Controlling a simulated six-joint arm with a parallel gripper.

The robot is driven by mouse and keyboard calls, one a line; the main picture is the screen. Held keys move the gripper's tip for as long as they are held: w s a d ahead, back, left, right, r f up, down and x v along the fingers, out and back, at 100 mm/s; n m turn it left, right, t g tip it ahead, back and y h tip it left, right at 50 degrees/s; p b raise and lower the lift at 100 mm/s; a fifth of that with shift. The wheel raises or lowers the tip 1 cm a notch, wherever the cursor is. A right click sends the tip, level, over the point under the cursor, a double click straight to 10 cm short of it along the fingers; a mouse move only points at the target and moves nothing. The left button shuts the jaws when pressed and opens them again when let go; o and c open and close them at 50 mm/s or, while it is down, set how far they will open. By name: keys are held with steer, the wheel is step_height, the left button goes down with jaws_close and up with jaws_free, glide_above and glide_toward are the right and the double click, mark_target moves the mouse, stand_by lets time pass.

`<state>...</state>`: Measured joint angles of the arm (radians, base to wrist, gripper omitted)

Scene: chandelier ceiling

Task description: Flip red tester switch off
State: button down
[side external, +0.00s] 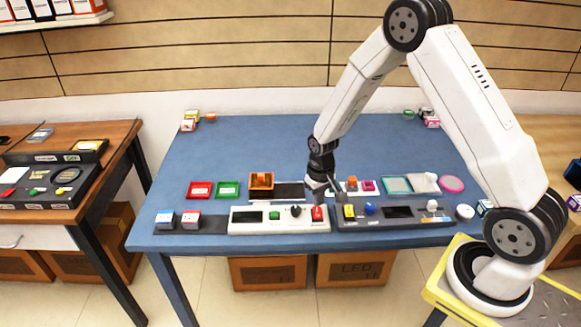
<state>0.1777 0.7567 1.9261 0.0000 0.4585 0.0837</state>
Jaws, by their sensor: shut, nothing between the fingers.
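The red tester switch (318,214) is at the right end of the white tester panel (262,227), near the front of the blue table. It is too small to tell which way it is tipped. My gripper (318,203) points down just above the switch, at or very near its top. Its fingers are shut with nothing between them. I cannot tell whether they touch the switch. The white panel also carries a green button (274,216), a black knob (295,211) and dark display windows.
Right of the switch is a dark grey panel (430,222) with a yellow switch (349,211) and a blue knob (370,208). Behind stand an orange box (261,181) and red and green trays (200,189).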

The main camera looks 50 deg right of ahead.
mark_target(318, 217)
steer(key=shift+r, duration=1.65)
steer(key=s+a+r+n+t, duration=0.2)
steer(key=s+a+r+n, duration=0.1)
steer(key=s+a+r, duration=0.4)
steer(key=shift+s+a+r+t, duration=0.25)
steer(key=shift+s+r, duration=1.3)
steer(key=shift+s, duration=1.35)
